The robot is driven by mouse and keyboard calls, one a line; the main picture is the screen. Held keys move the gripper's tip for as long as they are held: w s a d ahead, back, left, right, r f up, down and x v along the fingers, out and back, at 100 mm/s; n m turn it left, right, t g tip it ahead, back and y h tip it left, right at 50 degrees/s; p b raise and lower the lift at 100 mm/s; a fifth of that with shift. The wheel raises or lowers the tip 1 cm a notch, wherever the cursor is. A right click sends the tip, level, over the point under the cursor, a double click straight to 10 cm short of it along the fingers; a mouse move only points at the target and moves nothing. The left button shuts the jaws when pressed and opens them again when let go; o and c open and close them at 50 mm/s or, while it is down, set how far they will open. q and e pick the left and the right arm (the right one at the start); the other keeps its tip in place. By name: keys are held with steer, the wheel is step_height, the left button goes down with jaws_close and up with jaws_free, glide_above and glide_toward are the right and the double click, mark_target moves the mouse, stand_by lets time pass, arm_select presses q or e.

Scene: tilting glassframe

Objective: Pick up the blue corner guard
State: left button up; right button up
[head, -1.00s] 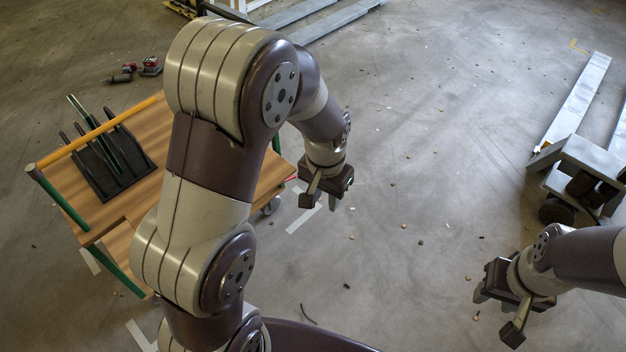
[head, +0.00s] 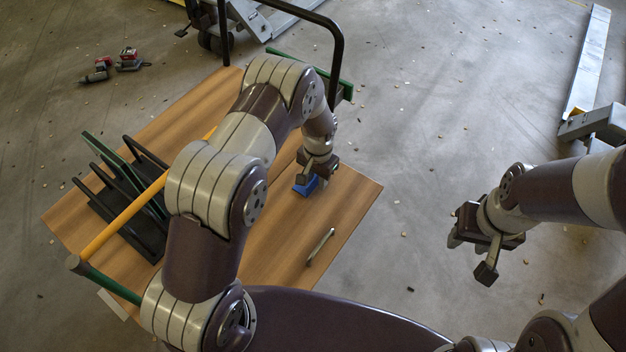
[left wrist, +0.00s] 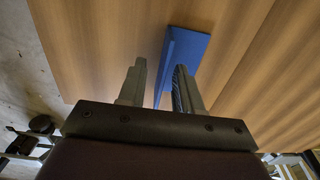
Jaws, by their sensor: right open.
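The blue corner guard (head: 306,185) lies on the wooden cart top (head: 340,200), right below my left gripper (head: 317,174). The gripper hides part of it in the head view. In the left wrist view, the blue guard (left wrist: 186,50) is just ahead of my left gripper (left wrist: 160,80). It overlaps the right finger, and its near end reaches into the gap between the fingers. The fingers stand apart, and the left one is clear of the guard. I cannot tell whether the right finger touches it. My right gripper (head: 487,258) is open and empty above the floor.
A black rack (head: 125,205) with dark panels stands on the cart's left side beside a yellow bar (head: 138,208). A small metal tool (head: 320,247) lies near the guard. A black handle (head: 338,50) rises at the far end.

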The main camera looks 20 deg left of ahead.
arm_select(q)
steer(key=shift+a+f, duration=0.15)
steer(key=shift+f, duration=0.1)
jaws_close()
steer(key=shift+r, duration=0.1)
